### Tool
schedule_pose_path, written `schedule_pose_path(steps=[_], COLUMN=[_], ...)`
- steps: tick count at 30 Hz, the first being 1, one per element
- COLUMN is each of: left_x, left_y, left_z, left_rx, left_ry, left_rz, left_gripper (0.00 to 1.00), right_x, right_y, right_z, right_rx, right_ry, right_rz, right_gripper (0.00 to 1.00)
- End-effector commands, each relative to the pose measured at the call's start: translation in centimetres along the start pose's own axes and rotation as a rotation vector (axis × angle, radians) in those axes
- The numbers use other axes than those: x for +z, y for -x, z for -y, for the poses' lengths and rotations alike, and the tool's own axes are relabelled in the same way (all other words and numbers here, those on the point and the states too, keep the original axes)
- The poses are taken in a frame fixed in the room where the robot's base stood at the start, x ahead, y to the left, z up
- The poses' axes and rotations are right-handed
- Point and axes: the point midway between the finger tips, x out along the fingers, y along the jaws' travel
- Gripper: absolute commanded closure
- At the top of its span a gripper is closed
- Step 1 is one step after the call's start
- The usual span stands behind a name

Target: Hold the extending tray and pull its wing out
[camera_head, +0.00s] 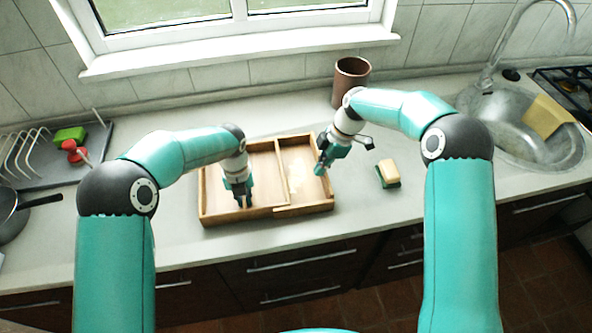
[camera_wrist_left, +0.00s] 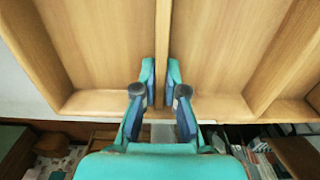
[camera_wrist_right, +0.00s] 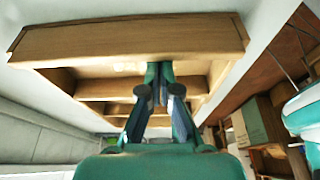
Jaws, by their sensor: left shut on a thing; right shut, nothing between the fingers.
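The wooden extending tray (camera_head: 204,208) lies on the counter, its wing (camera_head: 308,203) showing at the right side. My left gripper (camera_head: 243,202) is over the tray's main part. In the left wrist view its fingers (camera_wrist_left: 161,75) stand on either side of a thin wooden divider (camera_wrist_left: 162,35) and are shut on it, close to a side wall. My right gripper (camera_head: 319,171) is shut and empty at the wing's right end. In the right wrist view its fingertips (camera_wrist_right: 158,72) are close to the wing's end wall (camera_wrist_right: 130,38); whether they touch it I cannot tell.
A sponge (camera_head: 388,172) lies right of the tray. A brown pot (camera_head: 351,72) stands behind. A dish rack (camera_head: 45,155) is at the far left and the sink (camera_head: 520,125) at the right. Counter between tray and sponge is clear.

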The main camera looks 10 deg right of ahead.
Motion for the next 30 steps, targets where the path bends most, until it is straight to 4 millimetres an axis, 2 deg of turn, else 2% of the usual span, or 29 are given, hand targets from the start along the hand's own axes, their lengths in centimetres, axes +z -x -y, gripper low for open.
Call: schedule_pose_path(steps=[1, 4, 16, 22, 27, 30], left_x=[0.0, 0.0, 0.0, 0.0, 0.0, 0.0], left_y=[0.1, 0.1, 0.0, 0.0, 0.0, 0.0], left_z=[0.0, 0.0, 0.0, 0.0, 0.0, 0.0], left_rx=[0.001, 0.001, 0.001, 0.001, 0.0, 0.0], left_ry=[0.0, 0.0, 0.0, 0.0, 0.0, 0.0], left_rz=[0.001, 0.0, 0.0, 0.0, 0.0, 0.0], left_gripper=[1.0, 1.0, 1.0, 1.0, 1.0, 1.0], right_x=[1.0, 2.0, 2.1, 0.8, -2.1, -1.6], right_y=[0.3, 0.7, 0.7, 0.2, -0.9, 2.0], right_z=[0.0, 0.0, 0.0, 0.0, 0.0, -0.2], right_rx=[0.001, 0.001, 0.0, -0.002, -0.003, 0.007], right_ry=[-0.003, -0.001, 0.001, 0.004, 0.005, 0.0], right_rz=[0.001, 0.001, 0.001, 0.0, 0.001, 0.001], right_gripper=[1.0, 1.0, 1.0, 1.0, 1.0, 1.0])
